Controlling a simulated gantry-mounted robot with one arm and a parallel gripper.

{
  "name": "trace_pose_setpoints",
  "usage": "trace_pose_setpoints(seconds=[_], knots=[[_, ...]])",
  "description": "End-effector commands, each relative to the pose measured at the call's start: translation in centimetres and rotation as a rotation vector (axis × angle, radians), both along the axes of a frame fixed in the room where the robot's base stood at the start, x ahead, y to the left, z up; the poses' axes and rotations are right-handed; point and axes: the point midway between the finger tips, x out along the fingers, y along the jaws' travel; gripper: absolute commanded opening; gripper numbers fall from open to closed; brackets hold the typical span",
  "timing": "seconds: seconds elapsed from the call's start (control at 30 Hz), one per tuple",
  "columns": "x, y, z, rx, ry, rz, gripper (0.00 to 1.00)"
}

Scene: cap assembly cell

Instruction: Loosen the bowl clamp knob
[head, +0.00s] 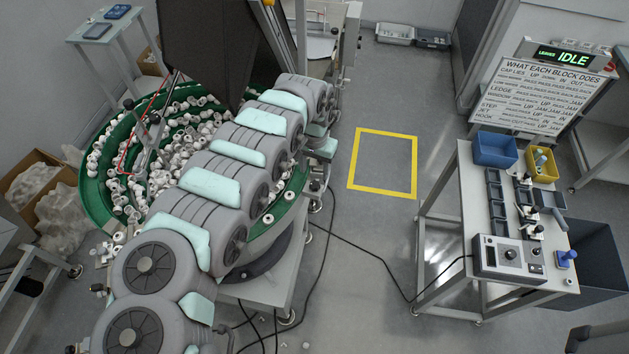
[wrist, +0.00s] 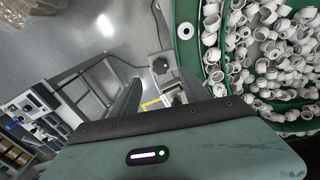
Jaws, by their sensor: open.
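The bowl clamp knob appears to be the dark lobed knob (wrist: 160,65) beside the bowl's edge in the wrist view. My gripper (wrist: 158,79) is open, its two dark fingers apart with the knob showing between and beyond their tips. No contact with the knob is visible. The feeder bowl (head: 88,190) has a green rim and holds many white caps; its rim also shows in the wrist view (wrist: 188,62).
A cart (head: 462,205) at the right carries a control box (head: 508,258), a blue bin (head: 495,150) and a yellow bin (head: 541,165). A display (head: 565,57) reads IDLE. Cables cross the floor beside the bowl stand. The yellow-outlined floor area (head: 384,165) is empty.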

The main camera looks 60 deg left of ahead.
Motion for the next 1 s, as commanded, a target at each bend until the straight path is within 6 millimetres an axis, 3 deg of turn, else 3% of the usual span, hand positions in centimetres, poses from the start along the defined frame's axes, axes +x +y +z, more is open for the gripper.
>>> trace_pose_setpoints(seconds=[0.5,0.97,1.0], knots=[[0.1,-0.2,-6.6,-0.001,-0.001,0.0,0.53],[0.0,0.0,-7.3,0.003,0.0,0.0,0.53],[0.0,0.0,-7.3,0.003,0.0,0.0,0.5]])
